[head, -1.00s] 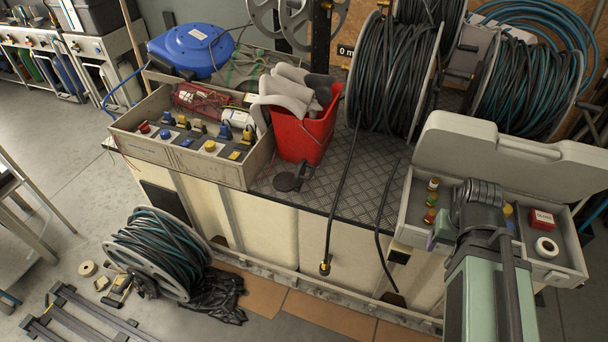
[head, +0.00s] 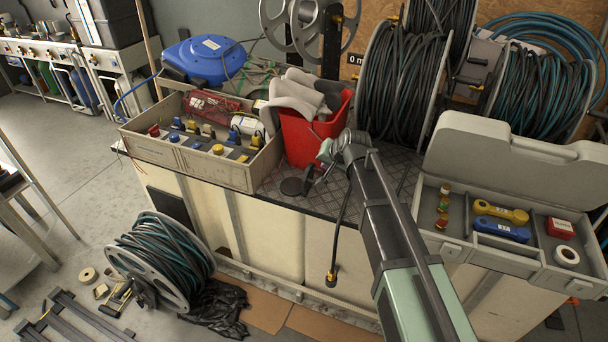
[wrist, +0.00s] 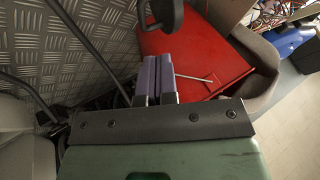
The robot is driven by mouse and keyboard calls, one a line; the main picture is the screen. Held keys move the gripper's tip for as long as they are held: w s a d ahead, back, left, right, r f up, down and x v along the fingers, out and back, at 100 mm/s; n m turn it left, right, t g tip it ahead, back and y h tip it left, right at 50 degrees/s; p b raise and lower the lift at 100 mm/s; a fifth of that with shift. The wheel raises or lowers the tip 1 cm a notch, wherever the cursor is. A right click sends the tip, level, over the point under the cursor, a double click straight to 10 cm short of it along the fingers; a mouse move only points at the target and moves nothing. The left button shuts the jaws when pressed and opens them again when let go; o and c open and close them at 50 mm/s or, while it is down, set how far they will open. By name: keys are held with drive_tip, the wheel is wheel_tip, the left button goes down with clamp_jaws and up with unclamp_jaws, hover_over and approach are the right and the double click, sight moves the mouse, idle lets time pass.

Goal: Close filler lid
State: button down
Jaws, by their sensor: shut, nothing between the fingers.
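The dark round filler (head: 292,186) sits on the deck in front of the red bucket. Its dark lid (head: 309,178) appears raised at the filler's right side, partly hard to make out against my gripper. My gripper (head: 324,158) is just above and right of the lid, in front of the bucket. In the wrist view, my gripper's two purple fingers (wrist: 157,66) are together and hold nothing. A dark rounded part (wrist: 165,14), likely the lid, shows just beyond the fingertips. I cannot tell whether they touch it.
The red bucket (head: 306,138) with grey gloves stands close behind my gripper. A crate (head: 222,175) of plugs and sockets is to the left. Hose reels (head: 402,85) stand behind. An open grey case (head: 438,238) is to the right. A black hose (head: 340,222) hangs over the front edge.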

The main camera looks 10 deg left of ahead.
drive_tip(key=b, duration=0.8)
approach(312, 174)
drive_tip(key=x, duration=0.4)
drive_tip(key=shift+f, duration=0.35)
drive_tip(key=shift+w+a+f, duration=0.15)
drive_tip(key=shift+w, duration=0.1)
drive_tip(key=shift+w+r+p, duration=0.1)
drive_tip(key=shift+r+p, duration=0.1)
drive_tip(key=shift+p, duration=0.2)
